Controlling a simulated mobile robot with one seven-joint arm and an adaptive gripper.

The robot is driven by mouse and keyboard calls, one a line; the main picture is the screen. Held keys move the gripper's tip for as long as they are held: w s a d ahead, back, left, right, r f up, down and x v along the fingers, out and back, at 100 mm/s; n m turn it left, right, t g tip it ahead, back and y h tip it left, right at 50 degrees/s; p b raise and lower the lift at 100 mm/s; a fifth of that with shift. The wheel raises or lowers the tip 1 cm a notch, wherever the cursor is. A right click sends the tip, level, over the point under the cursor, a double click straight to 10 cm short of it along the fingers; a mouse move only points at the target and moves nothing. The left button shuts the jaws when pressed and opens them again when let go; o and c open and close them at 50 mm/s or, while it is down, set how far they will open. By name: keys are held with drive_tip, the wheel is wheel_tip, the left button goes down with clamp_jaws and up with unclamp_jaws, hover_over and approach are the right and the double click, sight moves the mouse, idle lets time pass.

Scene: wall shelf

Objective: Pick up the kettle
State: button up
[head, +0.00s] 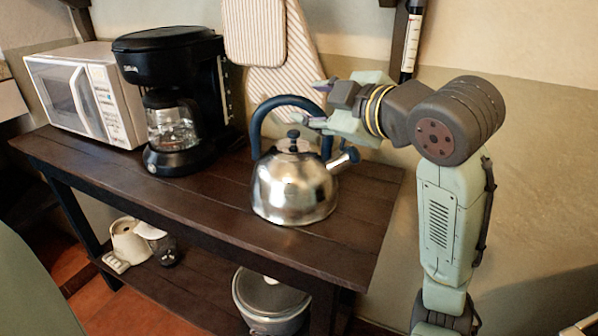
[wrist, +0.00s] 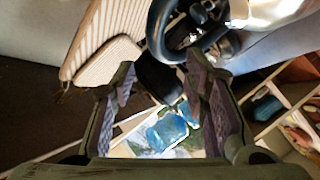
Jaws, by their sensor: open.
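The kettle (head: 294,187) is a shiny steel pot with a dark blue arched handle and a dark lid knob. It stands upright near the right end of the dark wooden table. My gripper (head: 318,104) is at its upper right, level with the handle, with its fingers pointing left. The fingers are open and I see nothing held between them. In the wrist view the open fingers of my gripper (wrist: 160,92) point up the picture. The dark curved handle of the kettle (wrist: 154,38) shows ahead of the fingertips. I cannot tell whether a finger touches the handle.
A black coffee maker (head: 172,100) and a white microwave (head: 88,92) stand left of the kettle on the table (head: 215,208). Striped cloths (head: 254,32) hang on the wall behind. A pot (head: 270,300) and a white appliance (head: 128,240) sit on the lower shelf.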

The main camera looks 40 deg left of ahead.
sight(298, 102)
drive_tip(key=shift+w+p+x, duration=0.2)
drive_tip(key=shift+p+x, duration=0.7)
drive_tip(key=shift+x, duration=2.25)
drive_tip(key=shift+d, duration=0.1)
drive_tip(key=shift+c, duration=0.2)
drive_tip(key=c, duration=0.9)
clamp_jaws()
drive_tip(key=shift+r, duration=0.15)
